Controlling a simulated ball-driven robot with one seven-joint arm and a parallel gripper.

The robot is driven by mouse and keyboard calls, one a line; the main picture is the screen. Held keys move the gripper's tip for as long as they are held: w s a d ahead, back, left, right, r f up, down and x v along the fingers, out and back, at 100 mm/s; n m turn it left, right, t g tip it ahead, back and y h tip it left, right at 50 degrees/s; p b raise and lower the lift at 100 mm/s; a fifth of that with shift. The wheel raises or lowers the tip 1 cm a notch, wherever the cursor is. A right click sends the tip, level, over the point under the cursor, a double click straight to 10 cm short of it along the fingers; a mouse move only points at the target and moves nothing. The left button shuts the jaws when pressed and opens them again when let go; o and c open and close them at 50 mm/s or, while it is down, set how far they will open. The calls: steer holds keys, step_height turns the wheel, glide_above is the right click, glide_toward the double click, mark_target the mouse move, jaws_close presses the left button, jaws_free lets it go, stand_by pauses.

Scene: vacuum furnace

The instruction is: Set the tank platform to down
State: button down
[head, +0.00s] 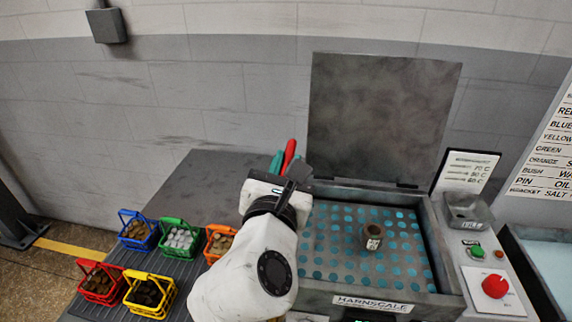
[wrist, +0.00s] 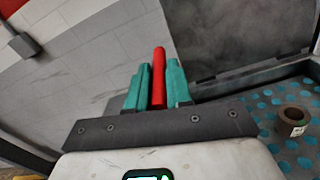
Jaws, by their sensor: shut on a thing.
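The tank (head: 384,305), labelled HARNSCALE, stands at the right of the head view with its grey lid (head: 380,110) raised. Its platform (head: 335,240) is a perforated plate with teal spots, lying a little below the rim. It also shows in the wrist view (wrist: 285,150). A red lever handle (wrist: 159,80) stands up by the tank's left side; its lower end is hidden. My gripper (wrist: 158,72) has teal fingers shut on this handle, one on each side. In the head view, my gripper (head: 284,160) is at the tank's back left corner.
A brown ring-shaped part (head: 372,237) with a tag sits on the platform. Several coloured baskets of small parts, including a green one (head: 165,248), stand left of my arm. A control panel with a red knob (head: 495,286) and green button (head: 477,251) is right of the tank.

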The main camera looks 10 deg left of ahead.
step_height(320, 180, down, 8)
steer(key=b, duration=0.2)
steer(key=shift+r, duration=0.25)
steer(key=shift+a, duration=0.1)
steer(key=c, duration=1.1)
jaws_free()
steer(key=shift+r, duration=0.1)
steer(key=shift+o, duration=0.2)
steer(key=shift+s, duration=0.1)
steer(key=s+b, duration=0.1)
steer(key=s, duration=0.9)
steer(key=shift+s+a, duration=0.15)
steer(key=shift+s, duration=0.2)
